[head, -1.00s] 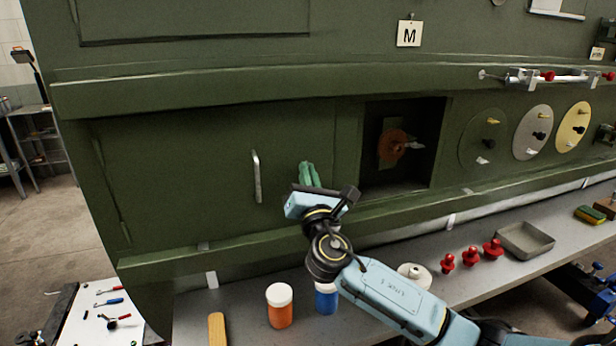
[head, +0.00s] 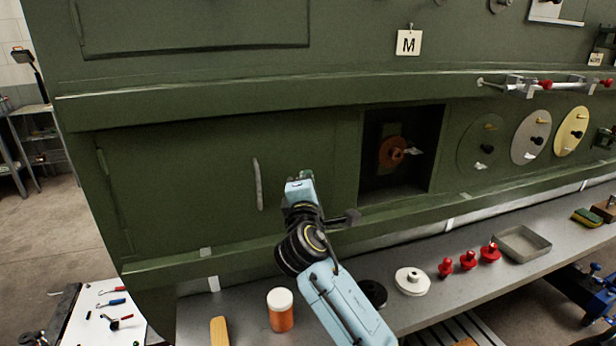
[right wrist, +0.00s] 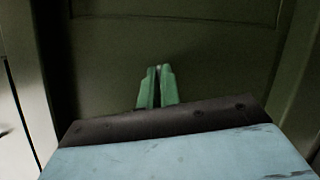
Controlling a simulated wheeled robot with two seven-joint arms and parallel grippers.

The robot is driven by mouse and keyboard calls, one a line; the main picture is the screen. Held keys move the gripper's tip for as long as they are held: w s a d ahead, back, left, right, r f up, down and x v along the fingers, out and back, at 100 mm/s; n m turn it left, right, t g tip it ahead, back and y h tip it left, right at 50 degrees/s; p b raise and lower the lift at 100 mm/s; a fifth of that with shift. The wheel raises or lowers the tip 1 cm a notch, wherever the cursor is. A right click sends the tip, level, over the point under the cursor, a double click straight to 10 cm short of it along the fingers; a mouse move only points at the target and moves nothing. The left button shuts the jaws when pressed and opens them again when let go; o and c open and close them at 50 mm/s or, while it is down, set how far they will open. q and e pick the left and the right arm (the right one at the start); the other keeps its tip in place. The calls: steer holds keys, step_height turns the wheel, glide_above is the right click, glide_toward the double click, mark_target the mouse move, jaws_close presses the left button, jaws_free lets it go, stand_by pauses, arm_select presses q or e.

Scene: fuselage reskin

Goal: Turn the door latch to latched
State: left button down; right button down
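The green access door (head: 200,180) is a flush panel low on the fuselage, with a pale vertical handle (head: 258,184). My right gripper (head: 303,177) is in front of the door, right of the handle. In the right wrist view its two green fingers (right wrist: 156,88) are side by side with only a narrow dark gap, pointing at the green surface. A small pale spot shows at their tips; I cannot tell what it is. No door latch can be made out; the gripper hides part of the door there. My left gripper is not in view.
An open recess (head: 404,150) with an orange-brown part is right of the door. The grey bench (head: 420,300) below holds an orange jar (head: 280,310), a white disc (head: 412,281), several red knobs (head: 468,260) and a grey tray (head: 522,243). A tool board (head: 100,310) is lower left.

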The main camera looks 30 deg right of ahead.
steer(key=shift+m+g+p, duration=0.6)
steer(key=shift+m+p, duration=0.25)
steer(key=shift+m, duration=0.75)
steer(key=c, duration=1.6)
jaws_free()
steer(key=b+v, duration=0.2)
steer(key=v, duration=1.1)
steer(key=shift+s+r, duration=0.2)
steer(key=shift+s, duration=0.05)
